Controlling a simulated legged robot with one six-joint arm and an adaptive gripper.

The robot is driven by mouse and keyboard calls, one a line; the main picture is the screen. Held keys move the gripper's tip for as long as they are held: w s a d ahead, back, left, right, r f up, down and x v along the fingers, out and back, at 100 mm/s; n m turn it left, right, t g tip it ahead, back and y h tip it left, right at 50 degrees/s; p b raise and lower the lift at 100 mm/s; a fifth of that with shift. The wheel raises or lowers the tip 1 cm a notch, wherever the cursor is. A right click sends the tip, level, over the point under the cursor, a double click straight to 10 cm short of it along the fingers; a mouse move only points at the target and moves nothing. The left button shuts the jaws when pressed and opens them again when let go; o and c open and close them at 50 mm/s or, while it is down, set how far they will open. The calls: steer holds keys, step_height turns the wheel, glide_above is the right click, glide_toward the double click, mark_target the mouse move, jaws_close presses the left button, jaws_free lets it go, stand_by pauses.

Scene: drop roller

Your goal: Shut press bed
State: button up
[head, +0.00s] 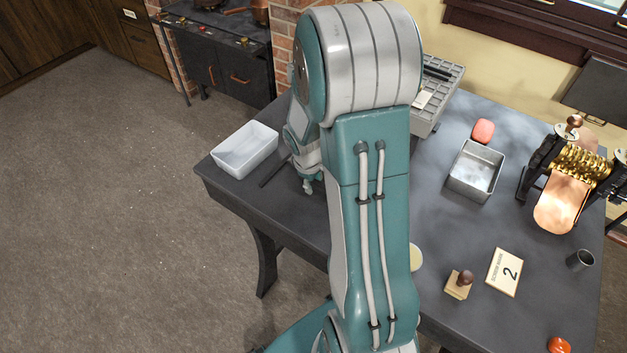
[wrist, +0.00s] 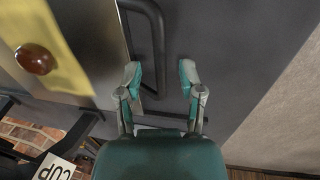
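My gripper (wrist: 160,72) is open and empty in the wrist view, its two fingers apart above a dark grey surface. A dark bent bar (wrist: 157,40), like a handle, runs from the top edge down towards the gap between the fingers. I cannot tell whether they touch. Left of it is a flat metal plate (wrist: 98,45) with a yellow sheet (wrist: 72,75) and a brown-red round piece (wrist: 36,59). This may be the press bed, but I cannot tell for sure. In the head view a dark bar (head: 273,172) shows beside my wrist; my arm hides much behind it.
A white tray (head: 243,150) stands at the table's left corner. Right of my arm are a metal tray (head: 462,185), brass rollers (head: 580,165), a wooden stamp (head: 458,288), a number card (head: 505,272) and a dark cup (head: 580,261). A grey gridded box (head: 452,75) is behind.

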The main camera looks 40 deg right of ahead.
jaws_close()
steer(key=shift+w+d, duration=0.25)
steer(key=shift+d, duration=0.5)
steer(key=shift+w+d, duration=0.3)
steer(key=shift+d, duration=0.45)
steer(key=shift+w+d, duration=0.25)
steer(key=shift+d, duration=0.5)
steer(key=shift+o, duration=0.3)
jaws_free()
steer(key=shift+a, duration=0.1)
step_height(320, 180, up, 12)
steer(key=a, duration=0.2)
steer(key=shift+s, duration=0.35)
